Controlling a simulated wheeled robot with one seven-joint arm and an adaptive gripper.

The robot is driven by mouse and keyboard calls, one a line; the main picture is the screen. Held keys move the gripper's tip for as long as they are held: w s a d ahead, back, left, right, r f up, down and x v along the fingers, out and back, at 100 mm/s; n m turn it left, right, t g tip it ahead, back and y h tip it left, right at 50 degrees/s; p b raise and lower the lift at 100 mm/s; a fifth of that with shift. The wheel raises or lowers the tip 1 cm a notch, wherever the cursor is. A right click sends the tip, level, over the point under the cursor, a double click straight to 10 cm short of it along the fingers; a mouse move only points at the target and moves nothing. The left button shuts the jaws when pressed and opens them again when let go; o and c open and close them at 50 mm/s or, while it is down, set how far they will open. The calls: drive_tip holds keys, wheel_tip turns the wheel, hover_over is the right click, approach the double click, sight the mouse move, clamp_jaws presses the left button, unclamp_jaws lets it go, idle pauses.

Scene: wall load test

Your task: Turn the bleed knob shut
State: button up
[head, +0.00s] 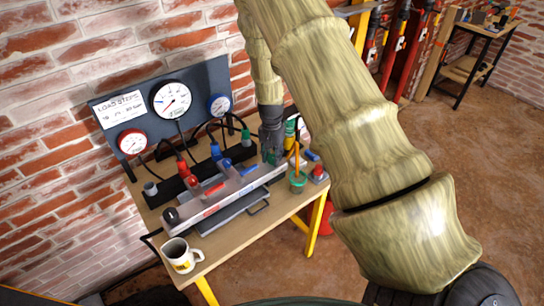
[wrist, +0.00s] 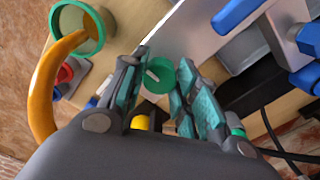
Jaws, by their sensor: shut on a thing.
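The bleed knob (wrist: 160,75) is a small round green knob with a white mark on its face, seen in the wrist view at the end of a silver manifold bar (wrist: 195,32). My gripper (wrist: 159,72) has its teal-padded fingers on both sides of the knob and is shut on it. In the head view my gripper (head: 271,153) reaches down to the right end of the manifold bar (head: 246,179). There the fingers hide most of the knob, and its turn angle cannot be told.
A green cup (head: 298,182) with an orange curved stick stands close right of my gripper. A red button (head: 318,174) is beside it. Red and blue valve handles (head: 217,152) and hoses crowd the left. A gauge panel (head: 196,80) stands behind; a mug (head: 181,256) is at front left.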

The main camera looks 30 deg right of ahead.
sight(271, 157)
idle(0.4)
drive_tip(key=o, duration=1)
drive_tip(key=shift+o, duration=0.2)
wheel_tip(271, 157, up, 12)
drive_tip(key=shift+w, duration=0.1)
